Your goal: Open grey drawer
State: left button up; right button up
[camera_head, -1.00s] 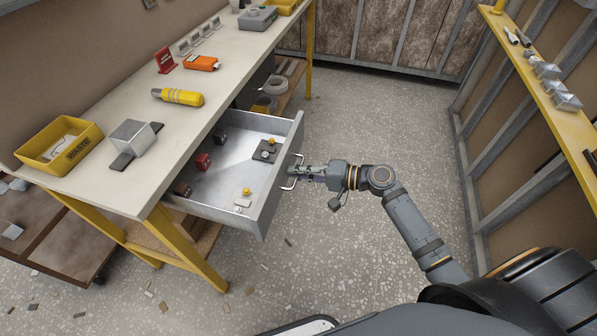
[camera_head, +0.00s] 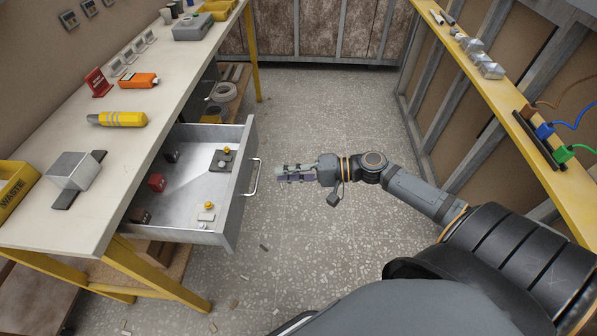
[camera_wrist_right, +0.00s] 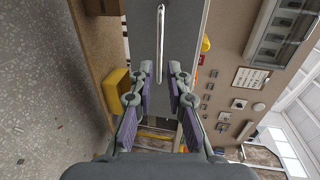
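The grey drawer (camera_head: 238,190) stands pulled out from under the workbench, with several small items inside. Its metal handle (camera_head: 252,177) is on the front panel. My right gripper (camera_head: 280,174) is in front of the handle, apart from it and empty. In the right wrist view the two fingers of this gripper (camera_wrist_right: 160,92) are spread apart, and the handle (camera_wrist_right: 160,45) shows beyond their tips against the grey drawer front (camera_wrist_right: 180,80). My left gripper is not in view.
A yellow shelf (camera_head: 500,95) runs along the right.

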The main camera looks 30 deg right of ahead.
jog(key=shift+v, duration=1.9)
jog(key=shift+f, duration=0.1)
